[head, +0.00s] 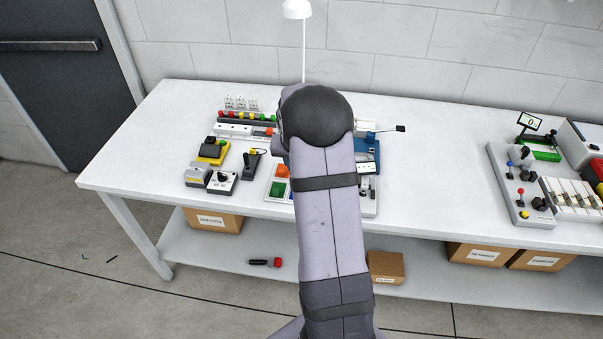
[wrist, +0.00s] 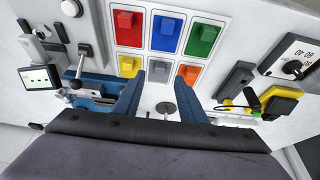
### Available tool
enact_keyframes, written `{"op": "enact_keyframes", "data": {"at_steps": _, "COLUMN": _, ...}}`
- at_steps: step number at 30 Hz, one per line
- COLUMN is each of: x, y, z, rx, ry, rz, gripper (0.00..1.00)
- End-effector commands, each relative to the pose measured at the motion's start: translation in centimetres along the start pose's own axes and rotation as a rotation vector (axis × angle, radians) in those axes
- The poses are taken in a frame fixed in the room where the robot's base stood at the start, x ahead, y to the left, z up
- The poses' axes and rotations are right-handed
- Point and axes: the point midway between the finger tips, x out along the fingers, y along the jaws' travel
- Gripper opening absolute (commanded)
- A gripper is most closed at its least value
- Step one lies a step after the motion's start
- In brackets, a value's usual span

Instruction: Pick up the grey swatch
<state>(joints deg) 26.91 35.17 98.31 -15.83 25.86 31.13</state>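The grey swatch (wrist: 160,69) sits in the lower middle cell of a white tray (wrist: 146,20) in the wrist view. Red (wrist: 127,24), blue (wrist: 165,28) and green (wrist: 203,35) swatches fill the row beyond it. A yellow swatch (wrist: 129,66) is to its left and an orange one (wrist: 190,73) to its right. The grey swatch shows beyond the gap between the fingertips. In the head view my arm hides the gripper and the grey swatch; the tray's left part (head: 270,193) shows.
The white bench is bare between these and the lever panel (head: 522,190) at right.

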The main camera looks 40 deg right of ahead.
Motion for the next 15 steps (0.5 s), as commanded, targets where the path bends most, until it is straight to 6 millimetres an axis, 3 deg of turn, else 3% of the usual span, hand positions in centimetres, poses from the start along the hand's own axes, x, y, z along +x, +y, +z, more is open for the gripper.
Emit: {"op": "enact_keyframes", "data": {"at_steps": 15, "x": 4.5, "y": 0.0, "z": -0.2, "rx": 0.0, "ry": -0.002, "rz": 0.001, "gripper": 0.38}}
